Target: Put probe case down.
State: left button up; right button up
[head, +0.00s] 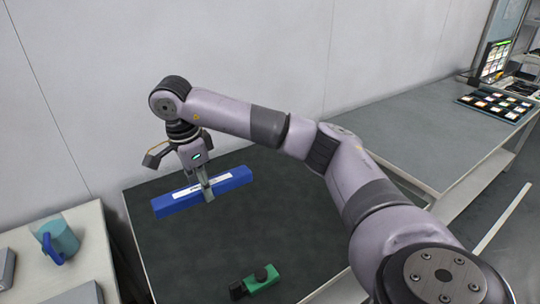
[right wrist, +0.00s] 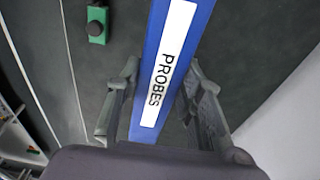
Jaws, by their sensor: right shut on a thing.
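The probe case is a long blue box (head: 232,179) with a white label. In the right wrist view the label on the probe case (right wrist: 150,119) reads PROBES. My right gripper (head: 207,192) is shut on the case near its middle, with a finger on each side of it in the right wrist view (right wrist: 160,105). The case is over the dark table top (head: 180,250), towards its back. I cannot tell whether its underside touches the table. My left gripper is not in view.
A green device with a black knob (head: 262,279) lies near the table's front; it also shows in the right wrist view (right wrist: 97,24). A tray of small items (head: 497,106) is on the right bench. The dark table is otherwise mostly clear.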

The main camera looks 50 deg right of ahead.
aim_at(217, 252)
jog(key=f+b, duration=0.2)
jog(key=f, duration=0.1)
jog(key=shift+w+f, duration=0.25)
jog(key=shift+w, duration=0.1)
notch_tip(217, 252, down, 19)
jog(key=p, duration=0.3)
jog(key=shift+s+f, duration=0.15)
jog(key=shift+f, duration=0.3)
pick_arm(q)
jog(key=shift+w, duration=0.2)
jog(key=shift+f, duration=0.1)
pick_arm(e)
jog(key=shift+f+b, duration=0.2)
jog(key=shift+b, duration=0.1)
jog(key=o, duration=1.2)
jog(key=shift+r, duration=0.1)
jog(key=shift+o, duration=0.2)
